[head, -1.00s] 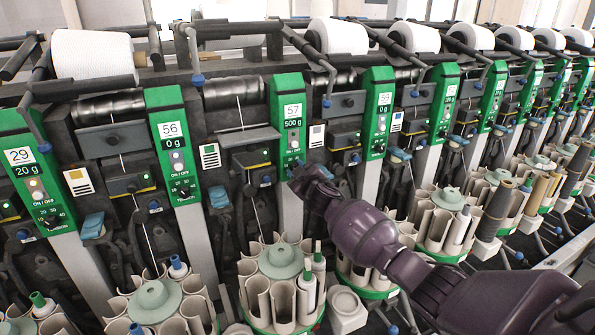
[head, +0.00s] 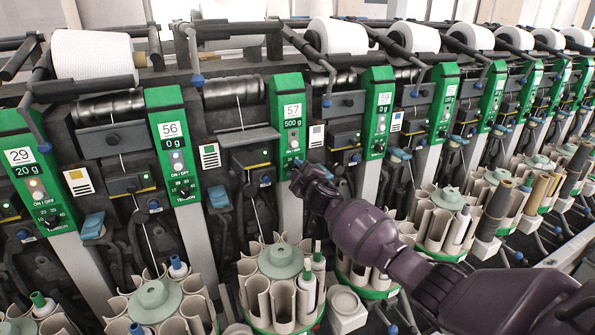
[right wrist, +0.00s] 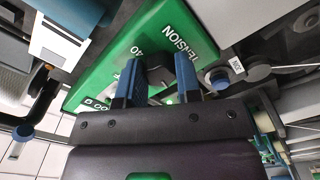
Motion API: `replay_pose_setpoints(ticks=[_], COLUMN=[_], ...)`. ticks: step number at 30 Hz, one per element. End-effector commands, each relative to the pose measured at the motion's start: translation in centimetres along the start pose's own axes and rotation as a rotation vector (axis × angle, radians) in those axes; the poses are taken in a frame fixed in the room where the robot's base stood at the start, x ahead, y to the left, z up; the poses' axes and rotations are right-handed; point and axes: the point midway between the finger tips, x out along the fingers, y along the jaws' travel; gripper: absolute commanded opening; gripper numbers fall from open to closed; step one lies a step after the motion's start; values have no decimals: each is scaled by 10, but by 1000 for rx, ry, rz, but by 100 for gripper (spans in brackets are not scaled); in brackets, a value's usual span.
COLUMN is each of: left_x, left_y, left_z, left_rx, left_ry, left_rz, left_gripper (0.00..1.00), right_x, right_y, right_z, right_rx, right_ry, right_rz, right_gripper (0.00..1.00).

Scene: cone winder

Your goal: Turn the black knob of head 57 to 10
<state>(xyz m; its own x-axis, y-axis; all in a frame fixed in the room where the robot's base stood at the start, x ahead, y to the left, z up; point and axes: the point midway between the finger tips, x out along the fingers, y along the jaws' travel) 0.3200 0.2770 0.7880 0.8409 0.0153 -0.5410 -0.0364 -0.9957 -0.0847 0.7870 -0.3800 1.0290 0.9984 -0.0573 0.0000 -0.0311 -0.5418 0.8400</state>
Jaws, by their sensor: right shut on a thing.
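The green panel of head 57 (head: 289,112) stands near the middle of the head view, with its display (head: 291,123) reading 500 g. My right gripper (head: 298,170) is at the lower end of this panel and hides the knob in the head view. In the right wrist view the black knob (right wrist: 159,74) sits between the two blue fingers of my right gripper (right wrist: 157,84), beside the word TENSION and a mark 40. The fingers are shut on it. Its pointer and the setting cannot be read. My left gripper is not in view.
Head 56 (head: 171,130) is to the left, with its display at 0 g. Head 59 (head: 378,105) is to the right, also at 0 g. A round bobbin magazine (head: 281,262) stands below head 57. White cones (head: 338,37) line the top.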

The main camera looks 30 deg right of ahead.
Motion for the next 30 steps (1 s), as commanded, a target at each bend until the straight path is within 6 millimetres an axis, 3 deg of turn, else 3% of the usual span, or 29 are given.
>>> replay_pose_setpoints(ticks=[3,4,9,20,30], left_x=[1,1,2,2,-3], left_y=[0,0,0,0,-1], left_z=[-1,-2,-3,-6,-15], left_rx=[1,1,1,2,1], left_ry=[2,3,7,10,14], left_rz=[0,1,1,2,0], left_gripper=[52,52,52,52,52], right_x=[0,0,0,-4,-49], right_y=[-1,-1,0,0,1], right_z=[0,0,0,0,0], right_rx=[-2,-2,-1,0,0], right_ry=[0,0,0,0,0], right_rz=[-1,-1,-1,0,-1], right_gripper=[8,33,57,57,57])
